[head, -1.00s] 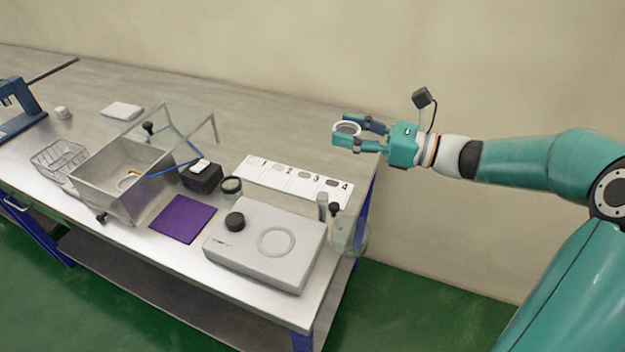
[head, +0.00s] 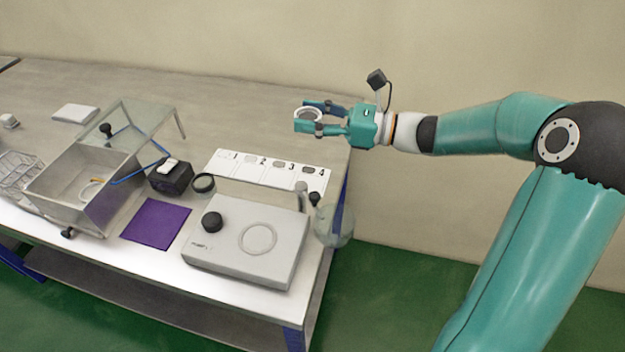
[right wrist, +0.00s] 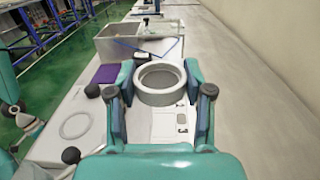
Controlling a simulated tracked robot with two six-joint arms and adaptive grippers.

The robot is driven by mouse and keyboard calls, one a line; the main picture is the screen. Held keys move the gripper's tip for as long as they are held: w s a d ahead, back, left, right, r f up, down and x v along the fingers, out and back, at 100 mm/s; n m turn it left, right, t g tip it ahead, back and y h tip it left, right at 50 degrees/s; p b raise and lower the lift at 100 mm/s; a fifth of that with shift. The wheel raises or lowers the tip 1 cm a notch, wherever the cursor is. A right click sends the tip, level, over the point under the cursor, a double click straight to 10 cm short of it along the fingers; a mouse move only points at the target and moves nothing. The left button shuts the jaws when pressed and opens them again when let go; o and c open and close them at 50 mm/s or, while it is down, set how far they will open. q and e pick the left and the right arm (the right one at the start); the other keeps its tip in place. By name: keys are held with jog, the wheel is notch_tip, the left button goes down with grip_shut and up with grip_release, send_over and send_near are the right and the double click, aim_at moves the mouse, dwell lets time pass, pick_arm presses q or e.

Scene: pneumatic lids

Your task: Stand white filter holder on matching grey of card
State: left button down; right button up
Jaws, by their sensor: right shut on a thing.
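A white ring-shaped filter holder (head: 308,114) is held between the fingers of my right gripper (head: 309,117), above the back right part of the bench. In the right wrist view the holder (right wrist: 160,84) sits upright between both fingers, its round opening facing up. The white card (head: 240,172) lies on the bench below and to the left of the gripper, with numbers 1 to 4 and a grey patch by each number, darkening towards 4. Part of the card (right wrist: 160,124) shows below the holder in the right wrist view.
A pale device with a black knob (head: 245,240) stands in front of the card, with a glass flask (head: 334,228) at its right. A dark round holder (head: 203,184), black box (head: 170,178), purple mat (head: 156,223) and metal tank (head: 70,190) stand left. Bench behind the card is clear.

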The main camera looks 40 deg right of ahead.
aim_at(312, 184)
notch_tip(312, 184, down, 18)
jog(key=shift+r, duration=0.15)
dwell(0.4)
jog(key=o, duration=1)
